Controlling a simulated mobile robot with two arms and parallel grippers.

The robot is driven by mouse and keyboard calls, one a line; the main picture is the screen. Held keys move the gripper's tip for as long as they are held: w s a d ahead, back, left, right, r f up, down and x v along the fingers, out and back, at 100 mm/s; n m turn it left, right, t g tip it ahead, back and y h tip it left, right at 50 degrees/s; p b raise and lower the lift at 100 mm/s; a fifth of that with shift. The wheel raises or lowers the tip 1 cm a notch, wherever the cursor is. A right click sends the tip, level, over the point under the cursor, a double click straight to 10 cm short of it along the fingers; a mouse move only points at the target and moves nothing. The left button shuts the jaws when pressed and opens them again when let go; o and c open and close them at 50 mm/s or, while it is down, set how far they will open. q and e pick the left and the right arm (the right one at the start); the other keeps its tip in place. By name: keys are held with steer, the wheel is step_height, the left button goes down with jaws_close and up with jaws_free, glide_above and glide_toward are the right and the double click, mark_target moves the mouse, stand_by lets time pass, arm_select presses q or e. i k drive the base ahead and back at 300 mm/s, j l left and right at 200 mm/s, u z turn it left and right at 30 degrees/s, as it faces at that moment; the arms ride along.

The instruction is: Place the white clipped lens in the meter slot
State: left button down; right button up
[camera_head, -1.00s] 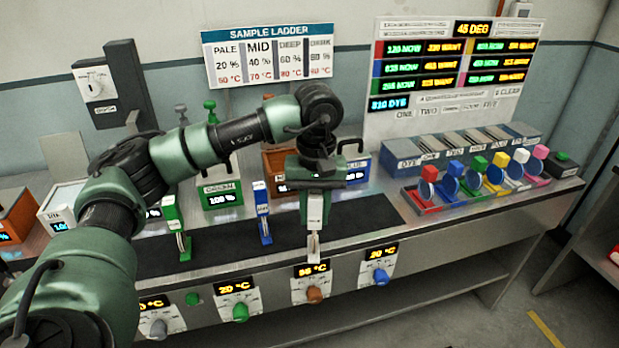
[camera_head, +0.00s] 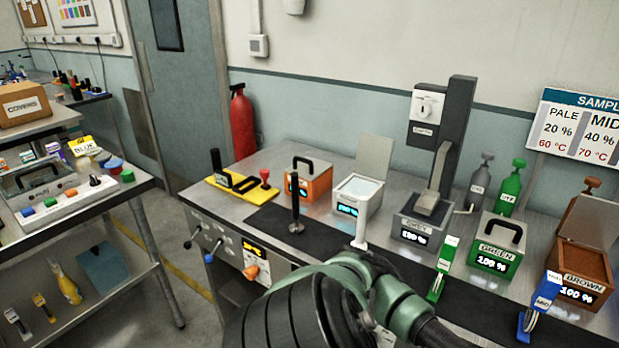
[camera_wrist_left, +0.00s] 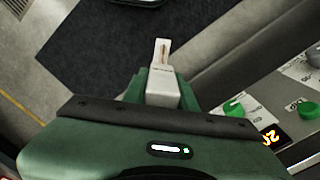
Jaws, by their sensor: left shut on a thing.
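My left gripper (camera_wrist_left: 163,92) shows in the left wrist view. It is shut on a white clip (camera_wrist_left: 163,87) with a thin brownish piece at its tip, which I take to be the white clipped lens. The clip points away from the gripper, above the bench front. My right gripper is not in view.
Orange (camera_head: 308,182), white, grey, green (camera_head: 494,257) and brown boxes line the back.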

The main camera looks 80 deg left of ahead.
mark_target(248, 187)
steer(key=k+j, duration=0.2)
steer(key=k+j+u, duration=0.1)
steer(key=k+j, duration=0.15)
steer(key=j, duration=0.2)
steer(key=k+j+u, duration=0.1)
steer(key=j, duration=0.25)
steer(key=k+j, duration=0.3)
steer(key=k+j+u, duration=0.1)
steer(key=j, duration=0.3)
steer(key=k+j, duration=0.25)
steer(key=k+j+u, duration=0.05)
steer(key=j, duration=0.05)
